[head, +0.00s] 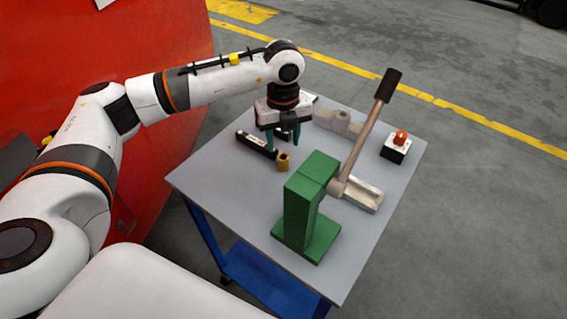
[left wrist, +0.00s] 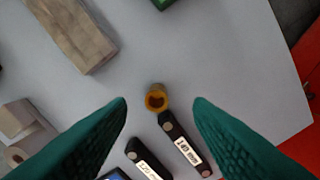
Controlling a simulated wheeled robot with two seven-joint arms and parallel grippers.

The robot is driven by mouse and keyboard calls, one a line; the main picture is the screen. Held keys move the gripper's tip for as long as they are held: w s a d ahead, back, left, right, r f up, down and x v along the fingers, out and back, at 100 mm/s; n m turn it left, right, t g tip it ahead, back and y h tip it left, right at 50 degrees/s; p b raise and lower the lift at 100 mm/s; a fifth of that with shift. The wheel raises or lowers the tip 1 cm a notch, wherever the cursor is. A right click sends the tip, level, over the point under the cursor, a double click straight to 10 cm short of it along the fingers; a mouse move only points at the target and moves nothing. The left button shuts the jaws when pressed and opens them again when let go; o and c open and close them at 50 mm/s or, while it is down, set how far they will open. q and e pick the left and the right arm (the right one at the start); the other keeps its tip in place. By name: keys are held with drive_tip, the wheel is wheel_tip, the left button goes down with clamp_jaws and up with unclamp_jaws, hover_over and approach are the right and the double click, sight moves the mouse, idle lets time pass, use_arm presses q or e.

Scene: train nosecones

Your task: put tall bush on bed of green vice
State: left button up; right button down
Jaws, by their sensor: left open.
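A small brass-yellow bush (head: 283,163) stands upright on the grey table. It also shows in the left wrist view (left wrist: 156,98), with its open bore facing the camera. No second bush is visible to compare its height with. The green vice (head: 312,204) stands near the table's front edge, with a long black-gripped lever at its right side. Only a small green piece shows at the top of the left wrist view. My left gripper (head: 282,142) is open and empty above and just behind the bush. In the left wrist view the bush appears between the two green fingertips (left wrist: 160,102).
Two labelled black bars (left wrist: 185,147) lie close to the bush. A pale block (head: 363,193) lies right of the vice, and another grey block (head: 338,122) lies at the back. A red-button box (head: 396,147) sits at the right. The table's front left (head: 225,185) is clear.

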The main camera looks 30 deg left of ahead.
sight(283, 161)
use_arm(q)
wheel_tip(283, 161, down, 3)
drive_tip(key=shift+f, duration=0.15)
drive_tip(key=shift+w+a+f+p, duration=0.1)
drive_tip(key=shift+w+f+p, duration=0.05)
drive_tip(key=shift+f+p, duration=0.45)
drive_tip(key=f, duration=0.2)
drive_tip(key=f+p, duration=0.1)
drive_tip(key=f, duration=0.1)
drive_tip(key=shift+w+a+f, duration=0.1)
drive_tip(key=shift+w, duration=0.1)
drive_tip(key=c, duration=1)
